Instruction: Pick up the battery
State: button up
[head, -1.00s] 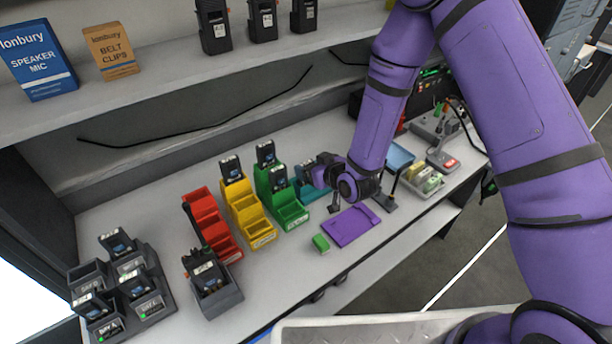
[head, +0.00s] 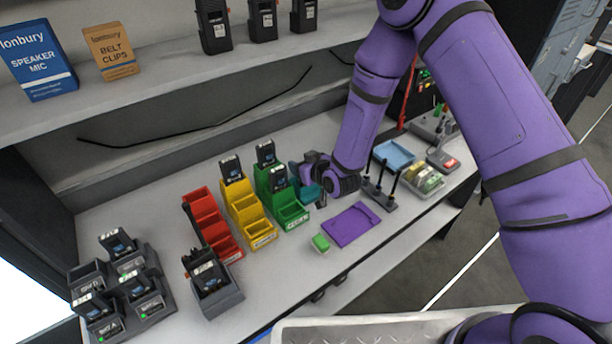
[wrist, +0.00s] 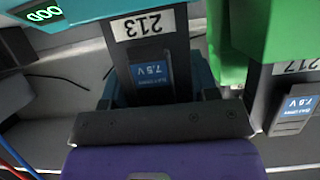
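A dark battery with a blue 7.5 V label and the number 213 (wrist: 150,72) stands upright in a teal bin in the wrist view. My gripper (wrist: 158,100) is right at it, with a finger on each side of the battery; I see no clear grip on it. In the head view my gripper (head: 322,190) is over the teal bin (head: 301,172) and largely hides the bin and its battery.
Green (head: 290,215), yellow (head: 259,233) and red (head: 222,243) stepped bins stand left of my gripper, the green one close by.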

jog(key=shift+c, duration=0.3)
jog(key=shift+r, duration=0.15)
notch_tip(320, 180, up, 10)
dwell(0.5)
jog(key=shift+f, duration=0.2)
dwell(0.3)
